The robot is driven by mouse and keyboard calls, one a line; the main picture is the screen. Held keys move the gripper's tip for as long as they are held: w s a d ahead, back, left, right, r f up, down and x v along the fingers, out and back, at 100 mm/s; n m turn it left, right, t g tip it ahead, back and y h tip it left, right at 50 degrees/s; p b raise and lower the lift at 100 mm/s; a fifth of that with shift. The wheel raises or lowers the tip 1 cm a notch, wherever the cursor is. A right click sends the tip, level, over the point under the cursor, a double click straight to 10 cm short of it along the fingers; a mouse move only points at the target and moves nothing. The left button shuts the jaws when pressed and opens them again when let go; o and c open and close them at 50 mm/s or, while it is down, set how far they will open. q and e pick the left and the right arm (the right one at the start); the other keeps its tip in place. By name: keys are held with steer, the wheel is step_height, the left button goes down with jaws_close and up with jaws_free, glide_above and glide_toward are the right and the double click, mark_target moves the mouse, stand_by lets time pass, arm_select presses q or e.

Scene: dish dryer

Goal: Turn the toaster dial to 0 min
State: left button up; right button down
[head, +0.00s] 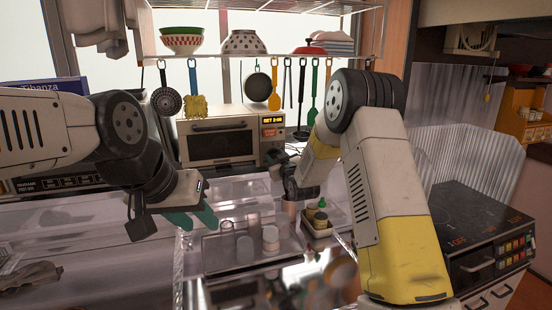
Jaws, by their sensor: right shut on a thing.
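The white toaster oven (216,141) stands on the counter at the back, with a dark glass door and a control panel on its right side. A small lit display (272,117) at the panel's top seems to read "SET 2:00", but it is tiny. My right gripper (274,162) reaches in from the right to the lower part of this panel and is shut on the dial, which it hides. My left gripper (190,217) hangs over the front left, away from the toaster. Its teal fingers point down; their gap is unclear.
A clear dish rack (185,262) with a tray of small jars (270,238) lies in front of the toaster. Utensils hang from the shelf (270,48) above. A stove (470,232) stands at the right.

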steer(key=shift+f+n, duration=0.15)
steer(key=shift+n, duration=7.15)
steer(key=c, duration=0.9)
jaws_free()
steer(key=shift+s, duration=0.1)
steer(key=v, duration=0.7)
steer(key=shift+s+d, duration=0.15)
steer(key=shift+s, duration=0.15)
